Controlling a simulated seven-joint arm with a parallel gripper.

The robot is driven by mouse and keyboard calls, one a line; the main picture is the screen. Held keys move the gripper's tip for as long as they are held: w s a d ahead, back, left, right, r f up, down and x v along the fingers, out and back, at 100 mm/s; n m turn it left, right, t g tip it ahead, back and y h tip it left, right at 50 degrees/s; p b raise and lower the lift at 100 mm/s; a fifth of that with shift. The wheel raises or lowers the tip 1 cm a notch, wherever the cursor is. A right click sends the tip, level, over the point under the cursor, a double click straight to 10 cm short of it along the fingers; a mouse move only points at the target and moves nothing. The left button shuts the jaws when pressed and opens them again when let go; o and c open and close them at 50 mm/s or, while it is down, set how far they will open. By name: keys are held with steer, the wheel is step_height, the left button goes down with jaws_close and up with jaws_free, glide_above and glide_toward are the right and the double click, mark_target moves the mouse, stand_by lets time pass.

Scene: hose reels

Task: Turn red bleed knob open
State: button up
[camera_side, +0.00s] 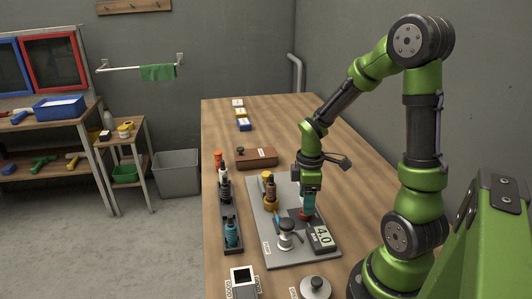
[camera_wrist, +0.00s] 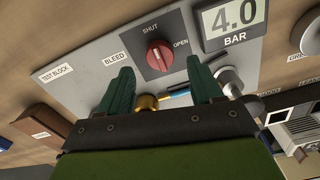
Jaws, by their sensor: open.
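The red bleed knob (camera_wrist: 159,56) sits on a dark square plate on the grey test block (camera_wrist: 85,75). SHUT is printed above it and OPEN to its right in the wrist view. A pale mark on the knob points roughly toward SHUT. My gripper (camera_wrist: 158,66) is open, its two green fingers apart on either side of the knob's line and not visibly touching it. In the side view my gripper (camera_side: 307,210) is low over the block, and only a bit of red shows under it. A display (camera_wrist: 234,18) beside the knob reads 4.0 BAR.
On the block stand brass and dark fittings (camera_side: 270,190) and a white-topped fitting (camera_side: 286,232). A dark rack of bottles (camera_side: 232,236) lies to the left. A brown box (camera_side: 257,157) stands behind. The far part of the wooden table (camera_side: 290,115) is mostly clear.

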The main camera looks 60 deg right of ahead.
steer(key=shift+f, duration=1.85)
steer(key=c, duration=1.1)
steer(key=shift+o, duration=0.2)
